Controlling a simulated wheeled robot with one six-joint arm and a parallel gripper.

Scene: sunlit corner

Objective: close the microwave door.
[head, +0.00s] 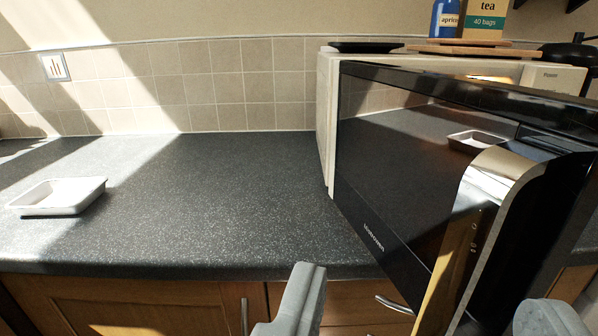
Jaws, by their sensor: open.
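The microwave (326,120) stands on the counter at the right, with a cream body. Its glossy black door (385,170) stands open, swung out towards me from its left side, with the outer face turned to the left. A curved, shiny handle (490,180) is on the near right part of the door. My gripper (430,288) is open, its two grey fingers apart at the bottom of the view. The door's lower part and handle show between and beyond the fingers. I cannot tell whether either finger touches the door. Most of the microwave's inside is hidden behind the door.
A white tray (58,196) lies on the dark speckled counter (220,200) at the left; the counter between is clear. Wooden cabinets (130,305) are below. A tea box (485,20), a blue jar (445,20) and boards (470,49) sit on the microwave's top.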

